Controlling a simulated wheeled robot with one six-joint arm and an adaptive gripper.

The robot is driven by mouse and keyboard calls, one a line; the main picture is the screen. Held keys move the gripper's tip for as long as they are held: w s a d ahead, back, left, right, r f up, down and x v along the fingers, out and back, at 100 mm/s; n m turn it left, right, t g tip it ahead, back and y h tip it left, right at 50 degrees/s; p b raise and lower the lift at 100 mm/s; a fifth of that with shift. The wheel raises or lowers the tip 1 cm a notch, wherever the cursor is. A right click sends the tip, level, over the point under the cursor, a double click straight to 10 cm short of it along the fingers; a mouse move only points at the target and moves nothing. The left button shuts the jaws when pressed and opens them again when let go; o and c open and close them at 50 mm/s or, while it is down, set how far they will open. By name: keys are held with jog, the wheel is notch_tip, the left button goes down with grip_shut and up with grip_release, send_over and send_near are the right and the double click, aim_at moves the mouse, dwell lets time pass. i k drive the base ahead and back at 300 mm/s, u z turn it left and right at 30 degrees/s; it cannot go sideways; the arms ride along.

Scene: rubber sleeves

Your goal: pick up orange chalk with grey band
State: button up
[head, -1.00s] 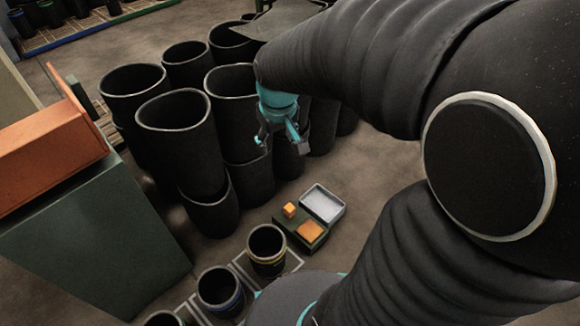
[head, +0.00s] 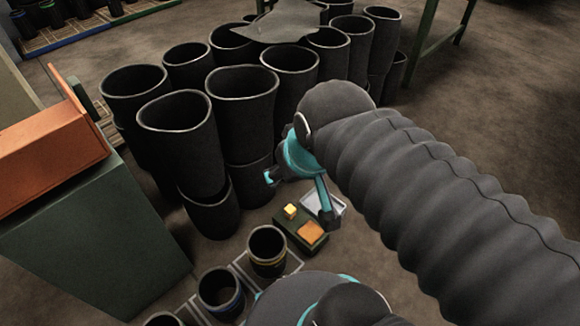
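A small yellow-orange block (head: 290,211) stands on a dark green box (head: 291,230) on the floor. A flat orange square (head: 311,232) lies on the same box, to the right and nearer. I cannot make out a grey band on either, so I cannot tell which is the chalk. My gripper (head: 298,198) is open, with its teal fingers spread wide. It appears above the green box, and nothing shows between its fingers. One finger partly hides the pale grey tray (head: 337,205) beside the box.
Tall black rubber sleeves (head: 182,150) stand in a cluster behind the box. Short sleeves with coloured bands (head: 267,251) stand in front on a rack. A green cabinet (head: 90,240) with an orange bin (head: 45,155) is at left. Brown floor (head: 340,275) shows at right.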

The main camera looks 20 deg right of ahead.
aim_at(290, 211)
jog(key=u, duration=2.3)
jog(key=k, duration=1.4)
jog(key=z, duration=1.6)
jog(key=i, duration=0.5)
jog(key=u, duration=0.05)
